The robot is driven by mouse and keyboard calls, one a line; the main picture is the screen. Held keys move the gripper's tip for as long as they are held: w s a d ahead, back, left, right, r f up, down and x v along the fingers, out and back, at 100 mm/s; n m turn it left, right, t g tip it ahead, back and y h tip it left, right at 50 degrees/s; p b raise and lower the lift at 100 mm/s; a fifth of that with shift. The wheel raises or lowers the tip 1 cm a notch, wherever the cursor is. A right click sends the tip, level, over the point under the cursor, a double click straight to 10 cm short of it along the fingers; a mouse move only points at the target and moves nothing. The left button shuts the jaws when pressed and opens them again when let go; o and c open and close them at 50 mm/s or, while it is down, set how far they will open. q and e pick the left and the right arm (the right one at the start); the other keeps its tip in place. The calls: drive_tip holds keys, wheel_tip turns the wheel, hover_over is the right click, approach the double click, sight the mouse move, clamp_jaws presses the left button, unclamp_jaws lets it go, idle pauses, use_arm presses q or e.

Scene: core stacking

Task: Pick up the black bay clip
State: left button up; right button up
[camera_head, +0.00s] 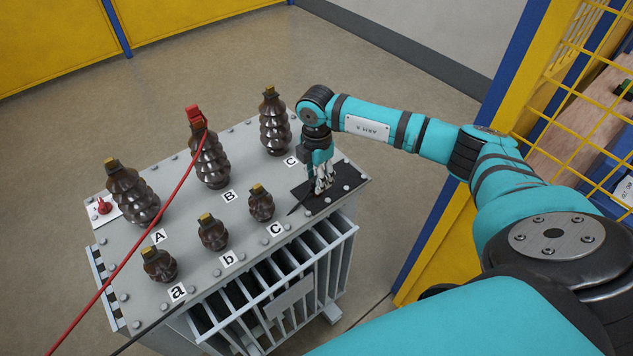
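My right gripper (323,188) points down over a black pad (346,184) on the right end of the grey transformer top. Its fingertips are at or just above the pad, and their opening is too small to make out. A thin dark shape (298,208) shows at the pad's left edge beside the fingers. It may be part of the black bay clip, but the clip does not stand out clearly against the black pad. A black cable (160,326) runs up to the transformer's front edge at the lower left. My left gripper is not in view.
Tall brown insulators A (134,194), B (210,160) and C (274,125) stand at the back. Small ones a, b and c stand in front. A red clip (195,115) with a red cable sits on B. Yellow fencing (556,60) is at the right.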

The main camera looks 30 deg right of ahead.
drive_tip(key=shift+f, duration=0.65)
clamp_jaws()
drive_tip(key=shift+r, duration=0.1)
